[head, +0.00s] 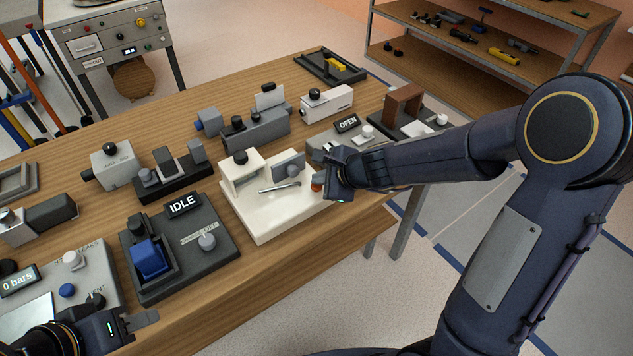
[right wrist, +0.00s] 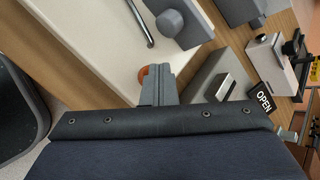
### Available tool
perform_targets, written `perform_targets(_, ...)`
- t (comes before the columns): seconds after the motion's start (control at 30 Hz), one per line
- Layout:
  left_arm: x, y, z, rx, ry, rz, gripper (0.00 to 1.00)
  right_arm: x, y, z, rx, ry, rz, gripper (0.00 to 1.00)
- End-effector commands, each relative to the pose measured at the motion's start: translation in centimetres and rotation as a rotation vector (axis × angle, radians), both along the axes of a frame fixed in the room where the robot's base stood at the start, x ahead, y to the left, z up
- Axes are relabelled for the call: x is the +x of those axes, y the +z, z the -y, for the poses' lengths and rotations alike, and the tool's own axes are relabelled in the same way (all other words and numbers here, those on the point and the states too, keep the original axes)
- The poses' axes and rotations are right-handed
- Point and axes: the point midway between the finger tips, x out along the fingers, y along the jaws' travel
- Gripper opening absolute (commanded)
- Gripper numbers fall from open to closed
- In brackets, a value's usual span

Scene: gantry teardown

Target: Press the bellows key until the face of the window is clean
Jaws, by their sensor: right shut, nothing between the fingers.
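A white unit (head: 262,219) stands near the table's front edge, with an upright grey block (head: 287,166) and a metal rod (head: 280,187) on it. A small orange key (head: 316,184) sits at its right side; I take it for the bellows key. My right gripper (head: 324,178) is shut and empty, its tips at the orange key. In the right wrist view the fingers (right wrist: 160,85) partly cover the orange key (right wrist: 146,74); I cannot tell if they touch. The window's face is too small to judge. My left gripper (head: 143,320) is at the lower left, its jaws unclear.
Left of the white unit is a dark panel (head: 218,232) with an IDLE sign (head: 183,205) and blue block (head: 150,259). An OPEN sign (head: 347,123) and brown block (head: 403,103) are behind my right arm. Bare wood lies along the front edge.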

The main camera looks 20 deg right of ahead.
Motion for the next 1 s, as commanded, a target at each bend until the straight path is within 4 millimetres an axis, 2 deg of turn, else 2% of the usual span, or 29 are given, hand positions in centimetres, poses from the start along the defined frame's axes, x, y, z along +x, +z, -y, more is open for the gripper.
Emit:
perform_targets(0.17,0.0,1.2,0.0,0.000,0.000,0.000,0.36,0.0,1.2,0.0,0.000,-0.001,-0.002,0.00)
perform_targets(0.57,0.0,1.3,0.0,0.000,0.000,0.000,0.36,0.0,1.4,0.0,0.000,0.000,0.000,0.00)
perform_targets(1.0,0.0,5.4,0.0,0.000,0.000,0.000,0.36,0.0,5.5,0.0,0.001,0.000,0.001,0.00)
